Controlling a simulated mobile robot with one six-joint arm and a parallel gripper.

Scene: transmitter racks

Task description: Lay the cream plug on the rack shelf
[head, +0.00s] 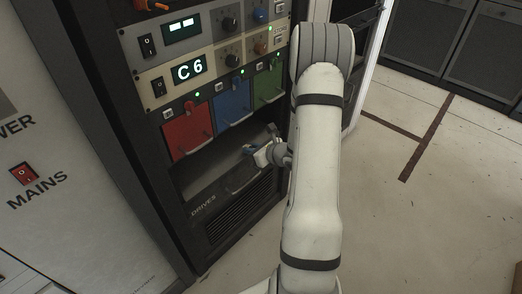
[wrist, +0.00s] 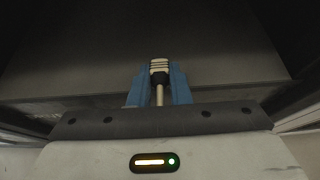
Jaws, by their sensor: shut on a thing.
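The cream plug (wrist: 159,66), with dark bands and a pale stem, is between the blue fingers of my gripper (wrist: 160,78) in the wrist view. The gripper is shut on it, and the plug points away from my wrist. In the head view my gripper (head: 256,153) is at the open bay of the rack, at the right part of the rack shelf (head: 205,172). The plug cannot be made out clearly there. Whether it touches the shelf cannot be told.
Red (head: 187,131), blue (head: 232,101) and green (head: 268,82) panels hang just above the bay. The visible left part of the shelf looks bare. A MAINS cabinet (head: 60,220) stands to the left; open floor (head: 430,220) lies right.

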